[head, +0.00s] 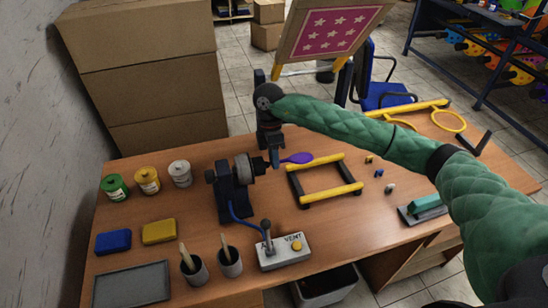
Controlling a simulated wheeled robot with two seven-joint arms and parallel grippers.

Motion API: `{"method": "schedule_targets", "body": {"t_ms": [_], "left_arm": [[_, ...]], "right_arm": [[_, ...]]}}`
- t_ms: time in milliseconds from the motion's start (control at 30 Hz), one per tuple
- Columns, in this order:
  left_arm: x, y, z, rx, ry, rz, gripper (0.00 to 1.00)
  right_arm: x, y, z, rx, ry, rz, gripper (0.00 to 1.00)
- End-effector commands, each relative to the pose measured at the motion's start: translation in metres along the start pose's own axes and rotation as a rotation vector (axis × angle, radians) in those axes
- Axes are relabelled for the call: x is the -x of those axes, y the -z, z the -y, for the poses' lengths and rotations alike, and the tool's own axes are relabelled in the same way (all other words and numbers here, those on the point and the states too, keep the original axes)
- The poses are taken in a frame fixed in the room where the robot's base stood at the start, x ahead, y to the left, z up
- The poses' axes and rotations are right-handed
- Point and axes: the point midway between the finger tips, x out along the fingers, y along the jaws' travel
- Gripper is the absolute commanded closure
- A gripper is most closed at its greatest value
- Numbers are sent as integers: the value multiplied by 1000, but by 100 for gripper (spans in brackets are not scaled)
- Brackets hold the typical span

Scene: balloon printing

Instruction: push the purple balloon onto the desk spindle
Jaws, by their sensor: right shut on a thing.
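The purple balloon (299,158) lies about level above the desk, its rounded end pointing right. My right gripper (275,158) reaches down from above and is shut on the balloon at its left, neck end. The dark desk spindle (233,190) stands just left of the gripper, its nozzle (259,164) pointing right toward the balloon's neck. The gripper hides the neck, so I cannot tell whether it is on the nozzle or apart from it. My left gripper is not in view.
A lever box marked VENT (284,250) stands in front of the spindle. A yellow-and-black frame (325,203) lies right of it. Paint jars (148,181), sponges (159,231) and cups (230,262) fill the left. A pink star-patterned screen (328,33) is behind the desk.

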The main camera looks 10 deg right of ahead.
Motion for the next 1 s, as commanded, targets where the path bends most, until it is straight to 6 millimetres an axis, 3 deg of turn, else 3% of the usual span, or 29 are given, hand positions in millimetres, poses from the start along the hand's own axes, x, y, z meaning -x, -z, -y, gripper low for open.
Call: {"method": "schedule_targets", "body": {"t_ms": [1000], "left_arm": [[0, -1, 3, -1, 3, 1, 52]], "right_arm": [[0, 10, 0, 1, 0, 0, 90]]}}
